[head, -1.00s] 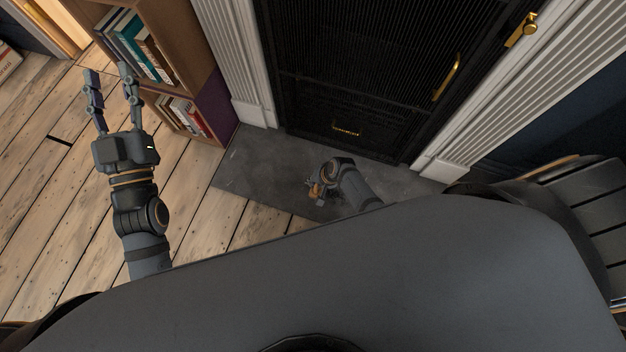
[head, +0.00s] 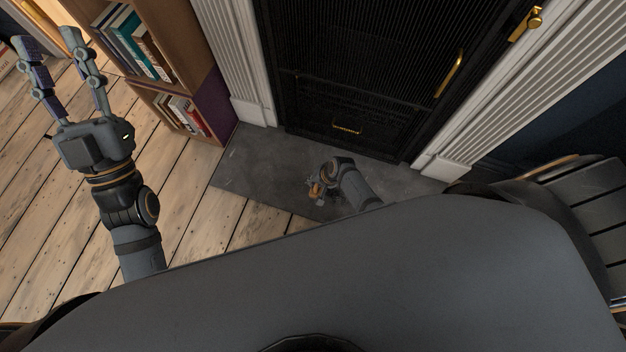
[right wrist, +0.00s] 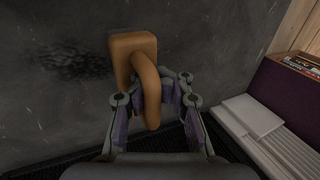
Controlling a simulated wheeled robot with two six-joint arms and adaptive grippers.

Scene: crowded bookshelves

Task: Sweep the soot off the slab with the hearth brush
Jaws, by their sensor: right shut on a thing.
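The dark grey slab (head: 250,165) lies on the floor in front of the fireplace; it also fills much of the right wrist view (right wrist: 215,35). A black soot patch (right wrist: 75,62) shows on it in the right wrist view, left of the brush. The hearth brush (right wrist: 134,47) is tan-orange with a looped handle; its bristles are hidden. My right gripper (right wrist: 158,100) is shut on the handle, over the slab. In the head view the right gripper (head: 318,186) is small and partly covered by its own arm. My left gripper (head: 50,42) is open and empty, over the wooden floor.
A black fireplace screen (head: 375,70) with brass handles stands behind the slab, between white fluted pilasters (head: 235,60). A bookcase (head: 190,50) with books stands left of it, close to the left gripper. The wooden floor (head: 190,215) at left is clear.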

